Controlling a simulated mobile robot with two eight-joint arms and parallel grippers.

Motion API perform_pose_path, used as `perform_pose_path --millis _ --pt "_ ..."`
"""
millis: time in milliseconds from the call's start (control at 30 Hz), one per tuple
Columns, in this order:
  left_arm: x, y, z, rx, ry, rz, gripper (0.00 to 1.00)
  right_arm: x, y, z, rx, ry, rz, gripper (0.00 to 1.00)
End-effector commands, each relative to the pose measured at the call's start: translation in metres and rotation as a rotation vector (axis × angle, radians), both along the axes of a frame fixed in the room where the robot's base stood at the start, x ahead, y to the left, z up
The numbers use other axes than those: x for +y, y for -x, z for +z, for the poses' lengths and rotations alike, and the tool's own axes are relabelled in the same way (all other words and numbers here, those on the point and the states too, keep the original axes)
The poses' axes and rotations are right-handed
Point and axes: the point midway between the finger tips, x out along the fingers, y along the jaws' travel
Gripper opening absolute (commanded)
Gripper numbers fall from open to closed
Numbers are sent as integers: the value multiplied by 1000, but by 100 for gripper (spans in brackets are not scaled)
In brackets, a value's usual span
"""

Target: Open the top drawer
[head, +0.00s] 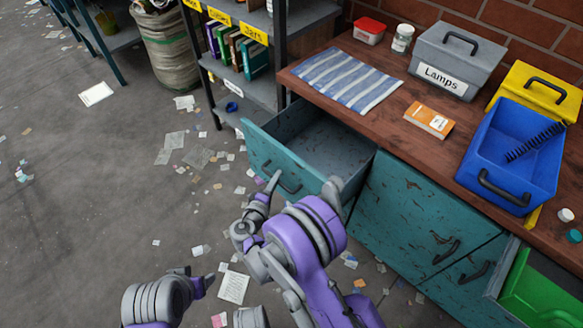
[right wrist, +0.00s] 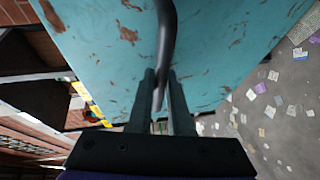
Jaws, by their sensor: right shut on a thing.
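The teal top drawer (head: 262,148) under the wooden counter is pulled well out, and its bare grey inside shows. Its dark curved handle (head: 292,186) is on the front panel. My right gripper (head: 268,186) is shut on this handle. In the right wrist view the handle (right wrist: 166,40) runs down between the two fingers of my right gripper (right wrist: 163,88), with the scuffed teal drawer front (right wrist: 100,50) close behind.
The wooden counter (head: 390,108) holds a striped cloth (head: 347,78), a grey Lamps box (head: 455,60), an orange packet (head: 429,119) and a blue bin (head: 510,150). A green drawer (head: 540,290) stands open at lower right. A shelf rack (head: 262,92) is left of the drawer. Paper scraps litter the floor.

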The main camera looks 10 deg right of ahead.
Motion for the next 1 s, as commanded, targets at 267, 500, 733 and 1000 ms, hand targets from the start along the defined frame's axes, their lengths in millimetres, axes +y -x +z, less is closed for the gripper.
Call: perform_pose_path --millis 267,500,733,1000 --pt "0 -1 -8 3 0 0 65 41 32 -1 1 -2 3 0" --pt "0 -1 -9 3 0 0 65 52 40 0 0 -1 1 0" --pt "0 -1 -9 3 0 0 65 52 40 0 0 -1 1 0" --pt "0 -1 -9 3 0 0 65 52 40 0 0 -1 1 47"
